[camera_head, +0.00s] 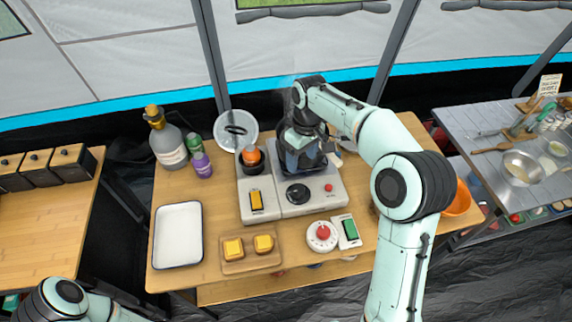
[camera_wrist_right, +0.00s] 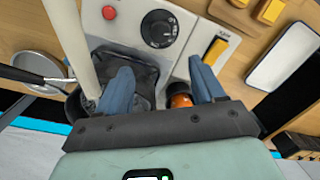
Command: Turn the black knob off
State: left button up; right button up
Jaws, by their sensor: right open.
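The black knob (camera_head: 297,193) sits on the front of a pale appliance (camera_head: 318,201) on the wooden table. In the right wrist view the knob (camera_wrist_right: 159,29) is round with a white-marked dial, ahead of the fingertips. My right gripper (camera_head: 303,152) is over the back of the appliance, behind the knob and apart from it. In the right wrist view its blue fingers (camera_wrist_right: 163,78) are spread with nothing held between them. My left arm shows only at the lower left of the head view; its gripper is out of view.
A yellow switch (camera_head: 256,200) is left of the knob and a red button (camera_head: 328,187) is right of it. An orange item (camera_head: 252,155) sits in a dark holder behind. A red round control (camera_head: 322,233), a green switch (camera_head: 349,230) and a white tray (camera_head: 178,235) are nearby.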

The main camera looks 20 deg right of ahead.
aim_at(298, 189)
jog(key=f, duration=0.4)
jog(key=f+b, duration=0.1)
jog(key=f, duration=0.8)
jog(key=shift+s+a+f, duration=0.1)
jog(key=shift+s+a, duration=0.25)
pick_arm(q)
jog(key=shift+s+f, duration=0.95)
pick_arm(e)
jog(key=c, duration=1.1)
jog(key=shift+o, duration=0.2)
